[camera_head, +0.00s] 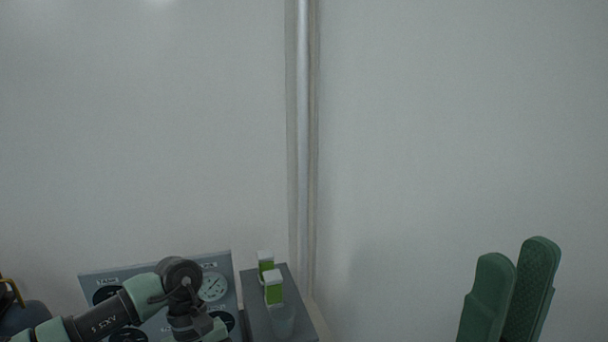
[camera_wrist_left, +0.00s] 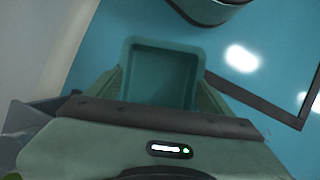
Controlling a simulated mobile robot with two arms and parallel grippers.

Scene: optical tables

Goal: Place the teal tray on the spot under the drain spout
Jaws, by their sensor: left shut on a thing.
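The teal tray (camera_wrist_left: 161,48) shows in the left wrist view as a rectangular, open-topped tray with an empty inside. My left gripper (camera_wrist_left: 160,76) is shut on it, with a green finger along either side. The tray is above or against a glossy blue surface; I cannot tell the gap. In the head view my left arm comes in at the lower left, and its fingers and the tray are not clear there. My right gripper (camera_head: 517,252) stands upright at the lower right, its green fingers apart and empty. No drain spout can be made out.
A gauge panel (camera_head: 214,286) stands behind my left arm. Beside it a grey box (camera_head: 257,312) bears small green-and-white items (camera_head: 273,287). A dark rounded object (camera_wrist_left: 208,10) and a dark outline (camera_wrist_left: 262,100) show on the blue surface. Bare wall fills the rest.

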